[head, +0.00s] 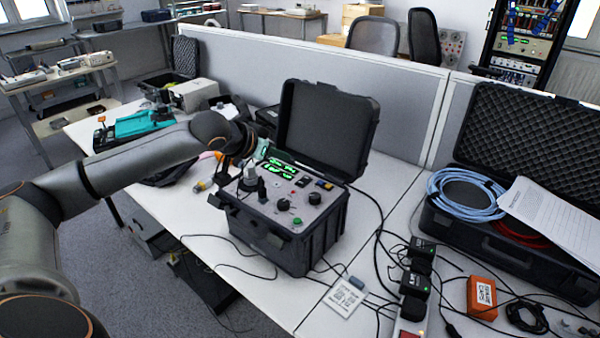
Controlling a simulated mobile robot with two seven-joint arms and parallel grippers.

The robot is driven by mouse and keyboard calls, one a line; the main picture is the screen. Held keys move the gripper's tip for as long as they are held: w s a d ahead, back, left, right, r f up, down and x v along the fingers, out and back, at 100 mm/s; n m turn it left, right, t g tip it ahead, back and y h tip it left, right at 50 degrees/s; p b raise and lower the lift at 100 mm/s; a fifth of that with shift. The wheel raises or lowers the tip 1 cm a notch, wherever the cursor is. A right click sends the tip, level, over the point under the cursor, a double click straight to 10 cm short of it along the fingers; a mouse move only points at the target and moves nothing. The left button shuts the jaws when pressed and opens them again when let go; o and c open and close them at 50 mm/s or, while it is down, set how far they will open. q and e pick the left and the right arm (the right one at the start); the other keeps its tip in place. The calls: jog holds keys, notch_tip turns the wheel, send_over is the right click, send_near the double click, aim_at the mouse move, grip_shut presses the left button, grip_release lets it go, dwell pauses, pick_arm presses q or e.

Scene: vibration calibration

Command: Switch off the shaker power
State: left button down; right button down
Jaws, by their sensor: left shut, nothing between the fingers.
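The shaker unit is an open black case (290,235) on the white table, its lid (325,130) raised at the back. Its top panel (299,212) carries lit green displays (280,168), a green knob (297,221), dark knobs (283,205) and small switches (324,185). A grey cylindrical part (249,179) stands at the panel's left. I cannot tell which control is the power switch, or its position. My left gripper (257,154) is shut and empty over the panel's back left corner. Its tips are small and partly hidden, so contact is unclear. My right gripper is out of view.
Right of the case lie a white card (344,298), black adapters (414,285), an orange box (481,298) and loose cables. A foam-lined case (485,245) holds a blue cable coil (462,196). A grey partition (405,95) runs behind the table.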

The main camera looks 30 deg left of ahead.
pick_arm(q)
send_over(300, 182)
jog(key=f, duration=0.5)
jog(key=shift+s, duration=0.4)
jog(key=f, duration=0.3)
jog(key=shift+w+f, duration=0.15)
jog(key=shift+w, duration=0.25)
jog(key=shift+f, duration=0.5)
jog(key=shift+w+p, duration=0.15)
jog(key=shift+p, duration=0.6)
jog(key=shift+f+b, duration=0.2)
jog(key=shift+b, duration=0.1)
jog(key=shift+w, duration=0.1)
